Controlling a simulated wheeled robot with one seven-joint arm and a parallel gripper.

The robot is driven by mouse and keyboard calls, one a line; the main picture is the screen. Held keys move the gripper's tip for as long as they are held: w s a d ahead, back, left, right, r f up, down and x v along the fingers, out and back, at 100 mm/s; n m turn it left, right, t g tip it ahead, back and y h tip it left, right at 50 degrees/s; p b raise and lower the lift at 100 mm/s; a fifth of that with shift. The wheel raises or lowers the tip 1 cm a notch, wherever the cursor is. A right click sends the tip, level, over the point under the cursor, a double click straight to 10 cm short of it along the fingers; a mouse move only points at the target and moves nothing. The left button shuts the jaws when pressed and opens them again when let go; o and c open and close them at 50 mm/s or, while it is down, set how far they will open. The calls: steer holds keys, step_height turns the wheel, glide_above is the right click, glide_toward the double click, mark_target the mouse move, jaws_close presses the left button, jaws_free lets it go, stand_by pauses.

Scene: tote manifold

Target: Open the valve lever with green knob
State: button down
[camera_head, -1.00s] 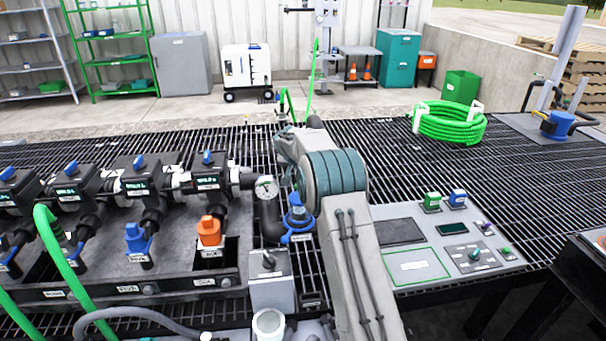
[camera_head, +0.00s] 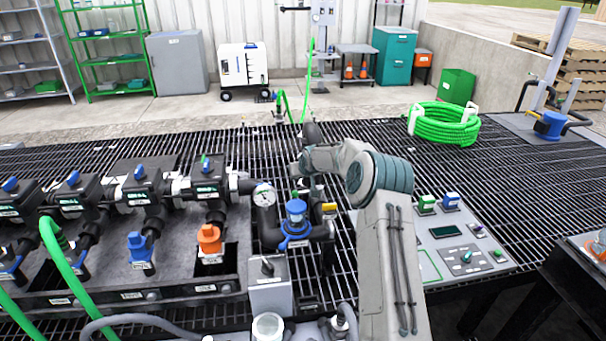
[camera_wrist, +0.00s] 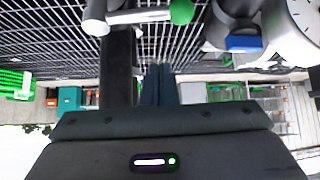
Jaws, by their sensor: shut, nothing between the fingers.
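In the wrist view a round green knob (camera_wrist: 181,12) sits at the end of a pale metal lever (camera_wrist: 140,16) at the top edge. The lever lies roughly sideways in that picture. My gripper (camera_wrist: 158,68) is shut and empty, its two dark fingers side by side. The knob is up and slightly right of the fingertips in the picture, with a gap between them. In the head view my gripper (camera_head: 298,172) is small beside the manifold's right end; its fingers are not clear.
A pressure gauge (camera_head: 264,195) and a blue-capped valve (camera_head: 296,222) stand just left of my arm. A yellow handle (camera_head: 329,207) is close by. Black valves with blue levers fill the left. A control panel (camera_head: 465,255) lies right. Open grating extends behind.

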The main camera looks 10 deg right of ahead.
mark_target(305, 193)
steer(key=shift+w+f+p, duration=0.1)
steer(key=shift+f+p, duration=0.65)
steer(key=shift+f, duration=1.85)
steer(key=shift+s+f+b, duration=0.1)
steer(key=shift+s+b, duration=0.25)
steer(key=shift+b, duration=0.35)
steer(key=shift+s+d+f+b, duration=0.1)
steer(key=shift+s+d+b, duration=0.1)
steer(key=shift+s+b, duration=0.85)
steer(key=shift+s+d+b, duration=0.2)
steer(key=shift+d+b, duration=0.05)
steer(key=shift+b, duration=0.5)
steer(key=shift+s, duration=0.15)
